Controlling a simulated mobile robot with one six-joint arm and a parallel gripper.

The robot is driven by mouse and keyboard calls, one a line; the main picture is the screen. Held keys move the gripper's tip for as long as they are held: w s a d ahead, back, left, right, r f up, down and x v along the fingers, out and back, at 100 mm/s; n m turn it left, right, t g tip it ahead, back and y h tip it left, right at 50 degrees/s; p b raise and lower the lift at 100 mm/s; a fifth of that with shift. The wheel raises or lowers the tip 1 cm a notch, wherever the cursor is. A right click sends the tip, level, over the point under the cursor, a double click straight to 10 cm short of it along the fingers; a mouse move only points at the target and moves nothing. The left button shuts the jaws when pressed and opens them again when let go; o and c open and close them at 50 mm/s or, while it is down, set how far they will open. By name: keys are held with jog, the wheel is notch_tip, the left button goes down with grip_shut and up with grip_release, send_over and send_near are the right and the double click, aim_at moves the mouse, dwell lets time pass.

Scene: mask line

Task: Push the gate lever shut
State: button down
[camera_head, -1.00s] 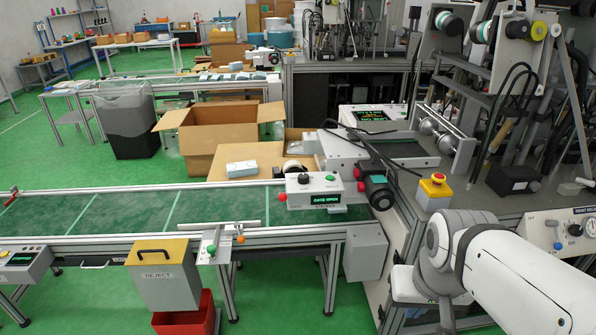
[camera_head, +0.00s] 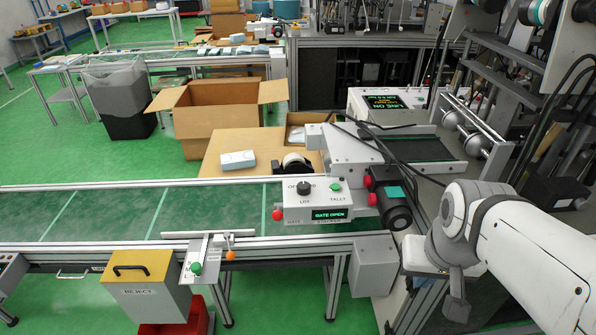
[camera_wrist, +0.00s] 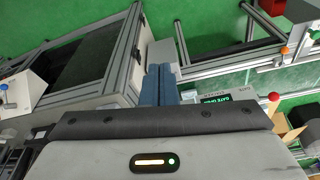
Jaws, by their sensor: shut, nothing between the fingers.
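The white control box (camera_head: 318,205) stands at the belt's right end in the head view. Its green display reads GATE OPEN. A red ball knob (camera_head: 276,215) sticks out at its left side, near the word GATE. It looks like the gate lever's end. In the wrist view, the display (camera_wrist: 215,98) and a red knob (camera_wrist: 273,97) lie to the right of my gripper (camera_wrist: 159,70). Its blue fingers are together and empty, apart from the box and knob. The lever's shaft is too small to make out.
A front bracket carries a green knob (camera_head: 196,268) and an orange knob (camera_head: 230,255). A black motor (camera_head: 391,205) with red knobs juts out right of the box. The yellow-lidded reject bin (camera_head: 150,285) stands in front. The belt (camera_head: 120,213) is clear.

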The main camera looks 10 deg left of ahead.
aim_at(278, 211)
jog(key=w+a+f+n+t+h+b, duration=0.35)
jog(key=f+n+b, duration=0.4)
jog(key=n, duration=0.25)
jog(key=w+a+f+n+t+h+b, duration=0.25)
jog(key=w+f+n+b, duration=0.25)
jog(key=f+n+b, duration=0.3)
jog(key=s+a+f+n+t+y+b, duration=0.1)
jog(key=a+n+t+y+b, duration=0.6)
jog(key=a+n, duration=1.1)
jog(key=a+f+y, duration=0.1)
jog(key=a+y, duration=0.1)
jog(key=a, duration=0.3)
jog(key=shift+d, duration=0.1)
jog(key=w+a+r+b, duration=0.1)
jog(key=w+r+b, duration=0.1)
jog(key=w, duration=0.9)
jog(key=shift+w+a, duration=0.15)
jog(key=shift+a, duration=0.05)
